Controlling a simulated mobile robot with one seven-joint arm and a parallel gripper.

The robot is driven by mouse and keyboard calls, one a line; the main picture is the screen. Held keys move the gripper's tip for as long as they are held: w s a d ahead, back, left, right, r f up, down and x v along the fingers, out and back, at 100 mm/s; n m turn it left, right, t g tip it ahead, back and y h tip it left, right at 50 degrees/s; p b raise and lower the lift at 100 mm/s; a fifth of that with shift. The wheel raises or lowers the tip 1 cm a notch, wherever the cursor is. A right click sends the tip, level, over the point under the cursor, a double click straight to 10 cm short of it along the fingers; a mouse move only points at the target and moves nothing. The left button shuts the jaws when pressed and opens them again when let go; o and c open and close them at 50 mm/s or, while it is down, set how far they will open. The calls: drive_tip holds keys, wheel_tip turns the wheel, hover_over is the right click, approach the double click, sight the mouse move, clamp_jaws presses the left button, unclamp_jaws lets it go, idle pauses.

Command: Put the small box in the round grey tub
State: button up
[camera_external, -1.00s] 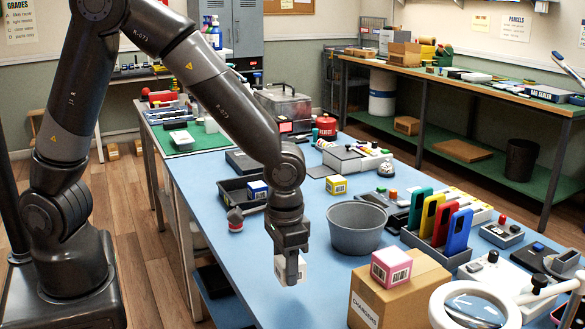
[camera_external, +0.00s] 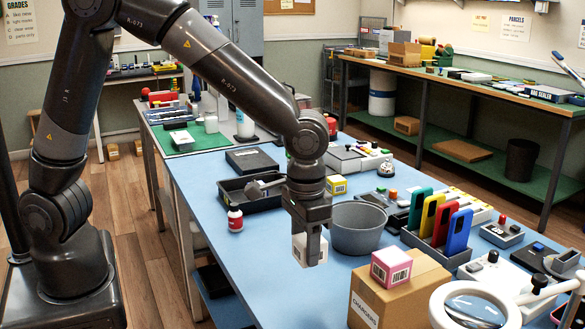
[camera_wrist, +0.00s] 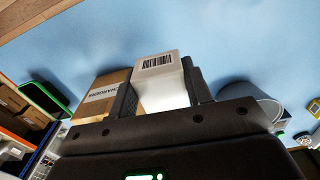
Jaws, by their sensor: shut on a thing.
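My gripper (camera_external: 309,238) is shut on a small white box (camera_external: 304,250) with a barcode on it. In the wrist view the white box (camera_wrist: 158,66) sits between the two dark fingers of my gripper (camera_wrist: 160,92). The box is held above the blue table, to the left of the round grey tub (camera_external: 358,240) and outside it. The tub looks empty, though its left side is partly behind my gripper. It also shows in the wrist view (camera_wrist: 250,96), to the right of my gripper.
A cardboard carton (camera_external: 408,300) bearing a pink box (camera_external: 391,266) stands front right of the tub. A yellow box (camera_external: 337,185) lies behind the tub. A rack of coloured phones (camera_external: 440,248) stands to its right. A black tray (camera_external: 237,193) lies behind left.

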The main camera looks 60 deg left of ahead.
sight(354, 215)
drive_tip(key=w+a, duration=0.7)
drive_tip(key=w, duration=0.3)
drive_tip(key=w+a, duration=0.7)
drive_tip(key=w, duration=0.4)
drive_tip(key=shift+n, duration=0.3)
drive_tip(key=f, duration=0.4)
drive_tip(key=a+f, duration=0.1)
drive_tip(key=f, duration=0.1)
drive_tip(key=shift+w+f, duration=0.15)
drive_tip(key=shift+f, duration=2.3)
drive_tip(key=shift+f, duration=0.15)
drive_tip(key=o, duration=1)
